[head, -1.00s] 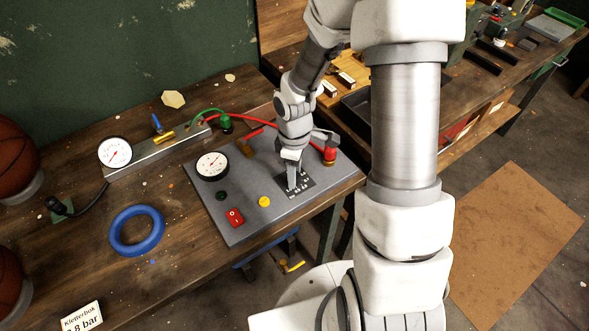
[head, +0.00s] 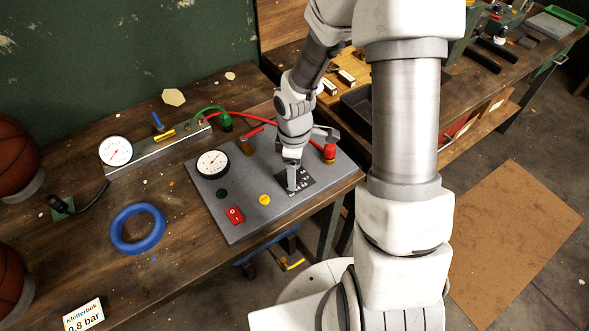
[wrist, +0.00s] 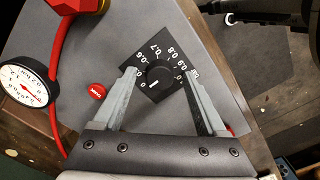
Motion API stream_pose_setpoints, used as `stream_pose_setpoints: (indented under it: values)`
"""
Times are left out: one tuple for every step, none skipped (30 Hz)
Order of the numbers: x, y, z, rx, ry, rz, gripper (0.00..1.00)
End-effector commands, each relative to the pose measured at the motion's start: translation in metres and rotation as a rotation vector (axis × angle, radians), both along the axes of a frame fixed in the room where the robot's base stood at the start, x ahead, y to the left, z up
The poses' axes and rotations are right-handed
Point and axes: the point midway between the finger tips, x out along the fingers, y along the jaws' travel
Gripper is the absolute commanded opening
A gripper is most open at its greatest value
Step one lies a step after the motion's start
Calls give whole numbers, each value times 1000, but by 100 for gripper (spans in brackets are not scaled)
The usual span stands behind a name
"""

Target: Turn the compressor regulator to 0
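The regulator knob (wrist: 160,77) is round and black on a black square dial plate (wrist: 172,48) with white marks from 0 through 0.6 to 0.9 and the word bar. A white pointer line on the knob points to the lower left in the wrist view, near the 0 end of the scale. My gripper (wrist: 159,74) is open, one finger on each side of the knob with a visible gap to both. In the head view my gripper (head: 292,182) is over the dial plate (head: 305,182) and hides the knob.
The grey panel (head: 245,211) also carries a gauge (head: 213,164), a red switch (head: 235,215), a yellow button (head: 265,200) and a red fitting (head: 330,152) with a red hose. A blue ring (head: 137,229) and a manifold with another gauge (head: 116,151) lie to the left.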

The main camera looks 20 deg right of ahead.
Motion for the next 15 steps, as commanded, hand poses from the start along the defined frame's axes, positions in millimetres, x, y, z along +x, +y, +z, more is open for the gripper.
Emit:
stream_pose_setpoints:
  values:
    - [0,0,0,0,0,0,74]
    - [0,0,0,0,0,0,74]
    - [0,0,0,0,0,-1,74]
    - [0,0,0,0,0,-1,74]
    - [0,0,0,0,0,-1,74]
    - [0,0,1,0,0,-1,74]
    - [0,0,2,0,-1,-1,74]
    - [0,0,3,0,-1,-1,74]
    - [1,0,6,0,-2,-1,74]
    - [1,0,9,0,-2,-1,74]
    - [1,0,13,0,-3,-1,74]
    - [1,-1,19,-1,-4,-1,74]
    - [1,-1,25,-1,-5,-2,74]
    - [1,-1,31,-1,-4,-3,74]
    - [1,-1,40,-1,-6,-3,74]
